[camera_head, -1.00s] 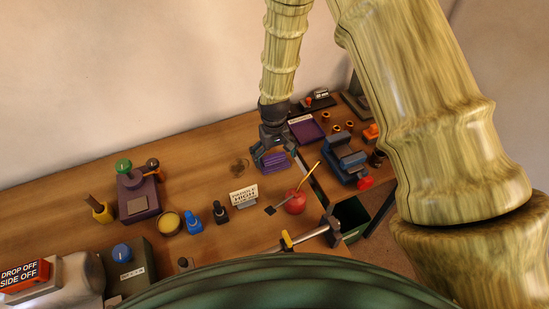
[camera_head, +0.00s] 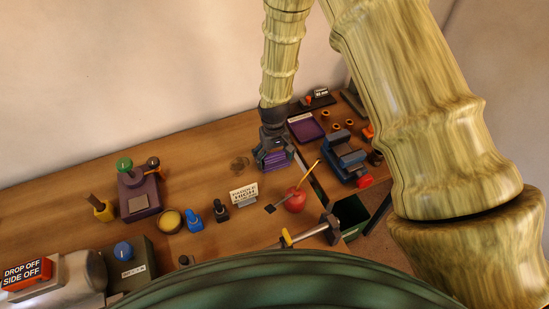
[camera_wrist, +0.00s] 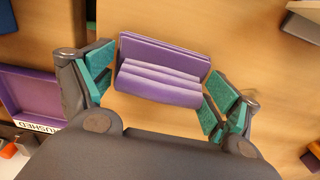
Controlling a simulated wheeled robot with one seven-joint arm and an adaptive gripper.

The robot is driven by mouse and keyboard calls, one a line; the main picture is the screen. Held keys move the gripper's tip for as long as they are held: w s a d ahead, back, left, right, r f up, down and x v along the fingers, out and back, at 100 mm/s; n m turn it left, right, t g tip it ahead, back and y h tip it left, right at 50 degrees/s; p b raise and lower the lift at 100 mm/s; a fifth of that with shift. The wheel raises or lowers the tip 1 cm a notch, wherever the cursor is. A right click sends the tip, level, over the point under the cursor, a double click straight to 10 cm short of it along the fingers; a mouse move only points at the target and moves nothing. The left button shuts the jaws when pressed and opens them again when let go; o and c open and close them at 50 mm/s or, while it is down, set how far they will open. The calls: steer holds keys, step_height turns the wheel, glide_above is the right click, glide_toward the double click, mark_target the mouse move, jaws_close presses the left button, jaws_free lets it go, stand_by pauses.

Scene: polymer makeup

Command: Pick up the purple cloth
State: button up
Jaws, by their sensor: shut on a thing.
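The purple cloth (camera_wrist: 160,72) is a folded, layered bundle. In the wrist view it sits between the two teal-padded fingers of my gripper (camera_wrist: 157,92), with a finger at each end of it. In the head view the cloth (camera_head: 277,160) shows below my gripper (camera_head: 274,158), at the wooden table (camera_head: 215,160). My gripper is shut on the cloth. The gripper body hides part of the cloth in the head view. I cannot tell whether the cloth is clear of the table top.
A blue vise (camera_head: 346,160) stands close to the right of my gripper, and a purple tray (camera_head: 306,129) lies behind it. A red round object (camera_head: 295,199) and a white sign (camera_head: 244,194) are in front. The table to the left has bare wood.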

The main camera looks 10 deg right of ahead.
mark_target(274, 153)
steer(key=shift+r, duration=0.1)
steer(key=shift+r+b, duration=1.9)
steer(key=shift+r, duration=3)
